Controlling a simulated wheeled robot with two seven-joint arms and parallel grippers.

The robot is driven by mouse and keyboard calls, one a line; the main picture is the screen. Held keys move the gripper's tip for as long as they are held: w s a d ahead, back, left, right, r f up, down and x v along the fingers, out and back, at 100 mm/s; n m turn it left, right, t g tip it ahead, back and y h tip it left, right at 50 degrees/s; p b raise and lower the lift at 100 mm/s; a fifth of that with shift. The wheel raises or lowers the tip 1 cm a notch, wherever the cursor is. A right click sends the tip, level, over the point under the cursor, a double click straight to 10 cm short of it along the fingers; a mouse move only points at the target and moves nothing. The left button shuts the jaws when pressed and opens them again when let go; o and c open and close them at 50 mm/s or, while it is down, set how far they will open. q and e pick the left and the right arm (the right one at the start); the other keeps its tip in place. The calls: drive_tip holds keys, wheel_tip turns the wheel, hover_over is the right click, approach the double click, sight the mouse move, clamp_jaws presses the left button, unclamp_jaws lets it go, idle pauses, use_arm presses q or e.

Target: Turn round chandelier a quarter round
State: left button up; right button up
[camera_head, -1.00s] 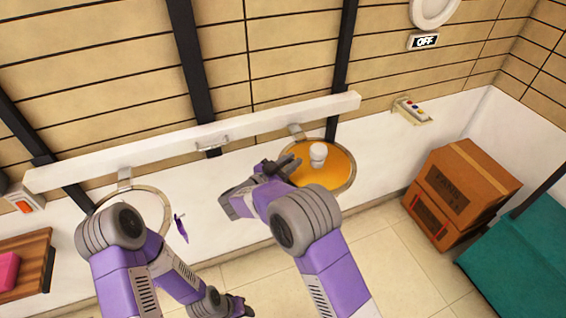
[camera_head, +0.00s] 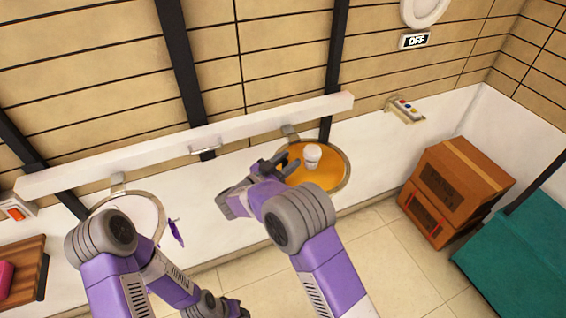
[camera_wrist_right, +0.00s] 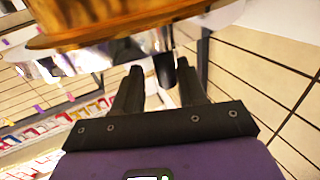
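A round orange disc with a metal rim (camera_head: 335,180) hangs by a hook near the right end of a white beam, with a white cup-like piece (camera_head: 312,154) on it. My right gripper (camera_head: 280,166) is at the disc's left edge, its two dark fingers apart. In the right wrist view, a wooden-rimmed round piece with shiny hanging parts (camera_wrist_right: 130,25) fills the top. The fingers of the right gripper (camera_wrist_right: 160,85) point toward it, with a small dark piece between them; contact is unclear. My left gripper (camera_head: 235,308) is low at the bottom edge, its fingers too small to read.
The white beam (camera_head: 110,165) runs across the wall. A pale ring (camera_head: 155,205) hangs at its left, partly behind my left arm. An OFF sign (camera_head: 414,40) and a button panel (camera_head: 405,108) are at right. Brown boxes (camera_head: 455,185) and a teal block (camera_head: 520,245) stand at right.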

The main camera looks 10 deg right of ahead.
drive_tip(key=shift+f, duration=0.1)
drive_tip(key=shift+s+a, duration=0.15)
drive_tip(key=shift+a, duration=0.3)
drive_tip(key=v, duration=0.7)
drive_tip(key=shift+d, duration=0.1)
